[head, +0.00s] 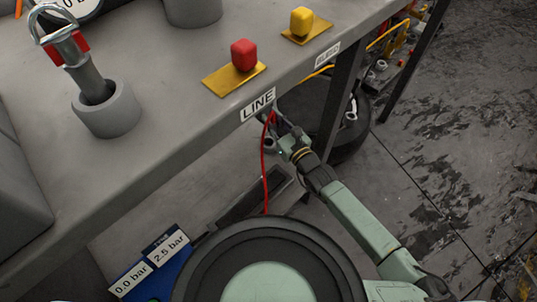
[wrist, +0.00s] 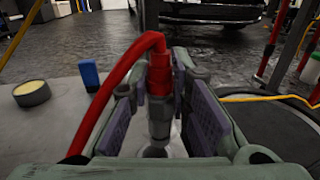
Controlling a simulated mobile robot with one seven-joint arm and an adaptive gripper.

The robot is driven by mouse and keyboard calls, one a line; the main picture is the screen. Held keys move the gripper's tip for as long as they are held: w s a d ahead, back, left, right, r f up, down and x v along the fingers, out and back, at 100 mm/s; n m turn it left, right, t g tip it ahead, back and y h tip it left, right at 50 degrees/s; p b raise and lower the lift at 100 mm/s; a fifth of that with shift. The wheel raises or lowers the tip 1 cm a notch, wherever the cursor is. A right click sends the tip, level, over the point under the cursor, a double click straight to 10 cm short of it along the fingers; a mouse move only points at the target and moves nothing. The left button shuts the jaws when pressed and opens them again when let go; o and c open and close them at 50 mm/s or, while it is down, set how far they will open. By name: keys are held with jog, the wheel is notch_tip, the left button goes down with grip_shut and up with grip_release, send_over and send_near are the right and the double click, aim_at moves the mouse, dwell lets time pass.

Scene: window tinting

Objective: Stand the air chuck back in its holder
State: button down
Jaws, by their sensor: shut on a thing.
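My gripper (head: 282,128) is below the front edge of the grey bench, near the LINE label (head: 258,104). In the wrist view its pads are shut on a metal fitting with a red sleeve (wrist: 160,78). A red hose (head: 265,170) bends out of the fitting's top and hangs below the bench in the head view. A grey tool with red parts and a metal loop (head: 88,77) stands, leaning slightly, in a grey round holder (head: 108,115) at the bench's left. I cannot tell which of the two is the air chuck.
A red block (head: 244,54) and a yellow block (head: 301,22) sit on yellow plates along the bench edge. Another grey cup (head: 193,10) stands behind. A bench leg (head: 338,118) is close to my gripper. The wrist view shows a blue block (wrist: 89,75) and a round tin (wrist: 31,94).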

jog(key=shift+w+a+r+n+g+y+b, duration=0.2)
jog(key=shift+a+n+g+y+b, duration=0.1)
jog(key=shift+y, duration=0.1)
jog(key=shift+w+a+r+n+g+y+b, duration=0.1)
jog(key=shift+w+a+n+g+y+b, duration=0.1)
jog(key=shift+a+n+y+b, duration=0.15)
jog(key=shift+f, duration=0.3)
notch_tip(320, 180, down, 9)
jog(key=shift+r+b, duration=0.1)
jog(key=shift+b, duration=0.75)
jog(key=c, duration=1.5)
grip_release()
jog(key=shift+s+d, duration=0.15)
jog(key=v, duration=1.1)
jog(key=shift+s+d+p, duration=0.2)
jog(key=shift+p, duration=0.15)
